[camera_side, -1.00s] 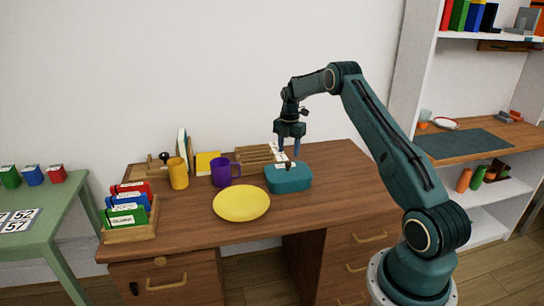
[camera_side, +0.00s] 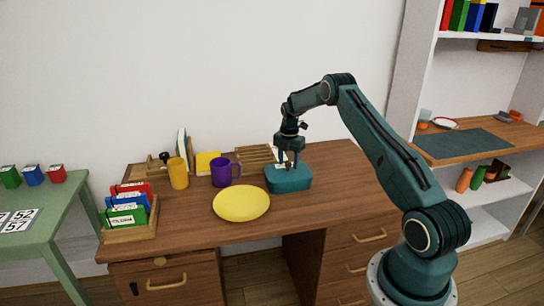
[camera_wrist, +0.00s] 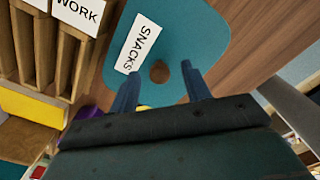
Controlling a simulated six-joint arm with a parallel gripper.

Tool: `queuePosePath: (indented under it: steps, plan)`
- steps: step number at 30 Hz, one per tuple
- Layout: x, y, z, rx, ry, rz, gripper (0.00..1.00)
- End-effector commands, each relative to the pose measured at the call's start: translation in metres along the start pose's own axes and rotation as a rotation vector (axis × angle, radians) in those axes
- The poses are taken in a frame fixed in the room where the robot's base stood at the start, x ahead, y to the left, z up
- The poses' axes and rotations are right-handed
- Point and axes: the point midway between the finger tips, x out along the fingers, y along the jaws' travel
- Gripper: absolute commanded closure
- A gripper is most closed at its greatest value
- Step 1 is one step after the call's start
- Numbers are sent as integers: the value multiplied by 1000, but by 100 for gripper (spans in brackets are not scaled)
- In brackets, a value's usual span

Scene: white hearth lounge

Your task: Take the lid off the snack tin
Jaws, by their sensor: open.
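The snack tin (camera_side: 290,184) is a teal box on the wooden desk, with its teal lid on top. In the wrist view the lid (camera_wrist: 205,40) carries a white label (camera_wrist: 140,44) reading "SNACKS" and a round brown knob (camera_wrist: 160,71). My gripper (camera_side: 288,165) points down just over the lid. In the wrist view its two fingers (camera_wrist: 160,82) are apart, one to each side of the knob's line. The knob shows between and slightly beyond the fingertips. I cannot tell whether the fingers touch the lid.
A yellow plate (camera_side: 241,204) lies left of the tin. A purple mug (camera_side: 222,174), an orange mug (camera_side: 177,174) and a wooden slotted rack (camera_side: 254,154) stand behind and left. A holder with coloured card files (camera_side: 128,207) is at the desk's left. The desk right of the tin is clear.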

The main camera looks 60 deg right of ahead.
Motion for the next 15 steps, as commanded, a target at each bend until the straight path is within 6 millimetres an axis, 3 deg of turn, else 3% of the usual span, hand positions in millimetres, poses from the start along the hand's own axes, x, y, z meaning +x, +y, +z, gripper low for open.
queuePosePath:
  steps: [11, 12, 15]
  plan:
    - [0, 0, 0, 0, 0, 0, 52]
    - [0, 0, 0, 0, 0, 0, 54]
    - [0, 0, 0, 0, 0, 0, 74]
